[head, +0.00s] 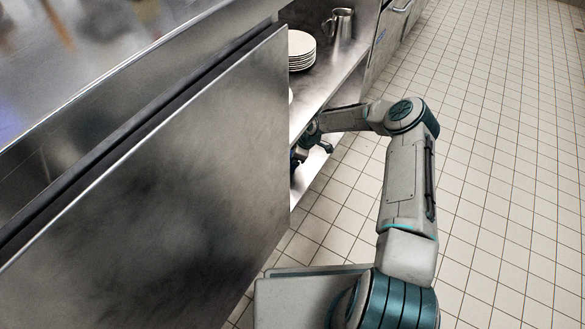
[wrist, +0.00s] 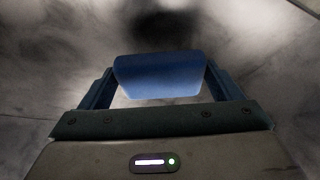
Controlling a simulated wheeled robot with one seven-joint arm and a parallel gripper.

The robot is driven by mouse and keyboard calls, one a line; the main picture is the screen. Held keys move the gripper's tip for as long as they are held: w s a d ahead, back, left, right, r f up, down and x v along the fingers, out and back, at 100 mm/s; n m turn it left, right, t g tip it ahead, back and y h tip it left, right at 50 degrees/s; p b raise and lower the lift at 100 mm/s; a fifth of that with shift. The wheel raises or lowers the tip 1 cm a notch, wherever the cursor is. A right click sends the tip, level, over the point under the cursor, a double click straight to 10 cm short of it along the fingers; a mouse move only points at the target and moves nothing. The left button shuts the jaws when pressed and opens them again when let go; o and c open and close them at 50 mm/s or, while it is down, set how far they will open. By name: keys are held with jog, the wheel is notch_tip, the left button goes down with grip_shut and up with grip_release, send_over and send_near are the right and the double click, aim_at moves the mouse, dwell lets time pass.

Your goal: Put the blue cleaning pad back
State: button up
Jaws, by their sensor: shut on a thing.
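The blue cleaning pad (wrist: 158,76) is between the two fingers of my gripper (wrist: 157,88) in the wrist view. My gripper is shut on it, one finger at each side. A blurred grey metal surface lies behind the pad; I cannot tell whether the pad touches it. In the head view my gripper (head: 312,150) reaches into the open lower part of the steel cabinet, below the shelf. There the cabinet edge partly hides it, and the pad cannot be made out clearly.
A steel cabinet panel (head: 170,190) fills the left of the head view. A stack of white plates (head: 300,50) and a metal jug (head: 341,24) stand on the shelf (head: 325,82) above my gripper. The tiled floor (head: 500,150) on the right is clear.

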notch_tip(320, 180, down, 4)
jog(key=shift+a+f+b, duration=0.15)
jog(key=shift+b, duration=1)
